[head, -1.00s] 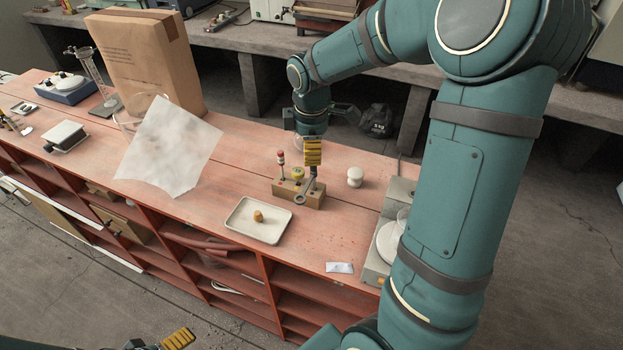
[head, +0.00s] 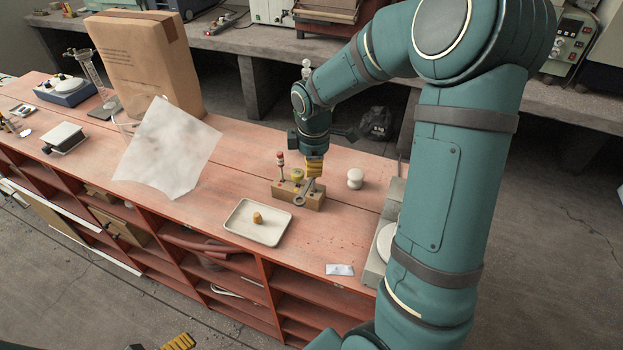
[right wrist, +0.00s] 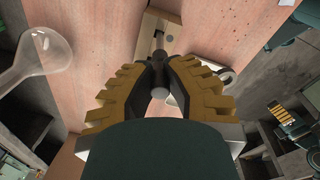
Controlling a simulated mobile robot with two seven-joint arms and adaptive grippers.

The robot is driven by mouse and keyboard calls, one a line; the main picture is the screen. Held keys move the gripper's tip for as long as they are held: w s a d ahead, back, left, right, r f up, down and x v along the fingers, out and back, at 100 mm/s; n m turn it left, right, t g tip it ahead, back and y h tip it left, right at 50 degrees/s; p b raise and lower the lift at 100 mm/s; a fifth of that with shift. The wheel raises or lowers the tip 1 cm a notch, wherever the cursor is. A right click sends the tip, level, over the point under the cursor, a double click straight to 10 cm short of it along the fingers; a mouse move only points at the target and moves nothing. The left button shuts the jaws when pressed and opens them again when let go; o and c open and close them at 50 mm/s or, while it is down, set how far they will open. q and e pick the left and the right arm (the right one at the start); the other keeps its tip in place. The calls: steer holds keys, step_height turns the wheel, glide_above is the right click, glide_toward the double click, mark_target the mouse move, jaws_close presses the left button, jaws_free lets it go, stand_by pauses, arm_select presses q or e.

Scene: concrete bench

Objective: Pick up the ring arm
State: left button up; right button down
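The ring arm (head: 300,198) is a grey metal rod with a ring at one end. In the head view it leans at the front of a small wooden block (head: 313,201) on the red bench, its ring to the front. My right gripper (head: 314,172) is pointing down just above the block.
A white tray (head: 236,231) with a small brown piece is in front. A white knob-shaped item (head: 355,178) is to the right. A glass flask (right wrist: 38,55) shows in the right wrist view.

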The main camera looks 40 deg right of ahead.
steer(key=shift+r, duration=0.1)
stand_by(0.3)
step_height(320, 180, up, 25)
steer(key=p, duration=0.9)
stand_by(0.6)
stand_by(0.4)
